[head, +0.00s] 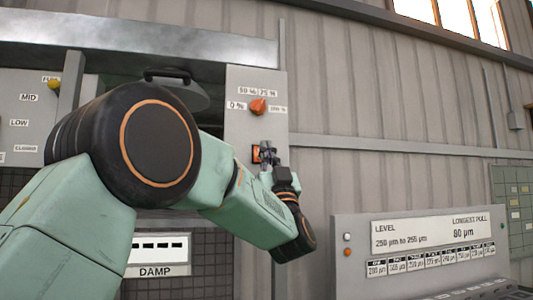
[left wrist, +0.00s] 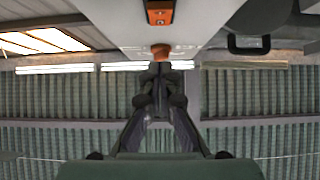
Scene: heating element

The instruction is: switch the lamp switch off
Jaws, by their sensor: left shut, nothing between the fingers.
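The lamp switch (head: 256,153) is a small orange rocker in a dark frame on a grey upright panel, below an orange knob (head: 258,106). In the left wrist view the switch (left wrist: 159,12) shows at the top edge, with the knob (left wrist: 161,51) below it in the picture. My left gripper (head: 267,150) is shut and empty, its fingertips close to the right side of the switch and partly covering it. I cannot tell whether they touch it. In the left wrist view the shut fingers (left wrist: 160,70) point toward the panel. My right gripper is out of view.
The knob has percent labels around it. A dark handle (head: 168,74) sits left of the panel. A DAMP display (head: 157,254) is below my left arm. A grey console (head: 420,235) with a level readout stands at the right. The corrugated wall lies behind.

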